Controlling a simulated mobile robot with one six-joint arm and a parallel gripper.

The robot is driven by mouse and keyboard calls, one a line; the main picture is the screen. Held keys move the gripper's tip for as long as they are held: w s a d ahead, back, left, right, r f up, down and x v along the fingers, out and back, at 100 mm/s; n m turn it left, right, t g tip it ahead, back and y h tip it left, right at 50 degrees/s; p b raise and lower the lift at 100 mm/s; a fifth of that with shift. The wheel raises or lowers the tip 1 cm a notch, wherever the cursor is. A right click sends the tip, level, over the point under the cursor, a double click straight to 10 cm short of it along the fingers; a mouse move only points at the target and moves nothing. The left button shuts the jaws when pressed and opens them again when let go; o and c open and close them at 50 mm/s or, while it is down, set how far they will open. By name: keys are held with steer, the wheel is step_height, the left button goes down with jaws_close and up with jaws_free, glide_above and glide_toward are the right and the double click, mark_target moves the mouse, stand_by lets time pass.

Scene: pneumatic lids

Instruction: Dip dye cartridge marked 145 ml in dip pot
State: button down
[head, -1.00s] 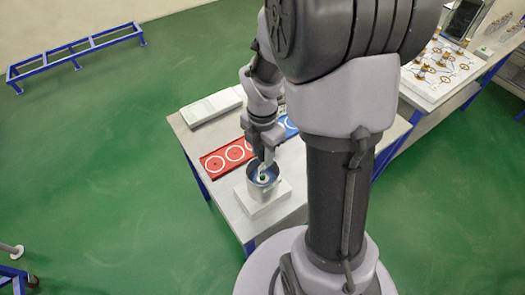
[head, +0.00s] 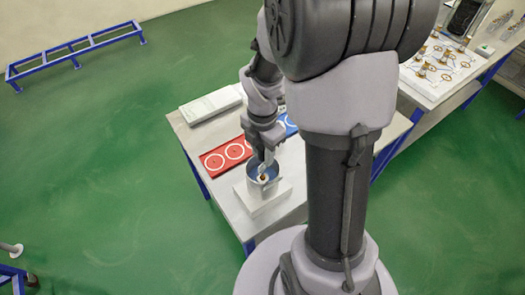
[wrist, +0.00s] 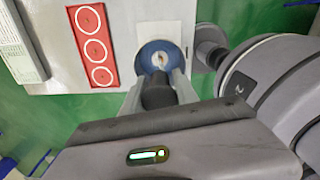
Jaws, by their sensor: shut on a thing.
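My gripper (head: 264,155) points down at the dip pot (head: 253,190), with its fingertips at or inside the pot's mouth. In the wrist view the two fingers reach to the pot's blue rim (wrist: 145,52). They are shut on the dye cartridge, of which a dark rounded body (wrist: 158,92) seems to show between them. A pale disc with an orange-brown mark (wrist: 160,58) shows in the pot's mouth; I cannot tell whether it belongs to the cartridge. The 145 ml marking is not readable. How deep the cartridge sits is hidden.
The pot stands on a white block (head: 268,208) near the table's front corner. A red panel with white rings (head: 214,162) and a blue panel (head: 289,124) lie behind it. A pale box (head: 211,104) lies at the back left. A second bench (head: 432,100) stands at right.

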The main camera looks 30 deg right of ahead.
steer(key=shift+r, duration=0.15)
step_height(320, 180, up, 13)
steer(key=p, duration=1.2)
steer(key=shift+r, duration=0.1)
steer(key=shift+f, duration=0.25)
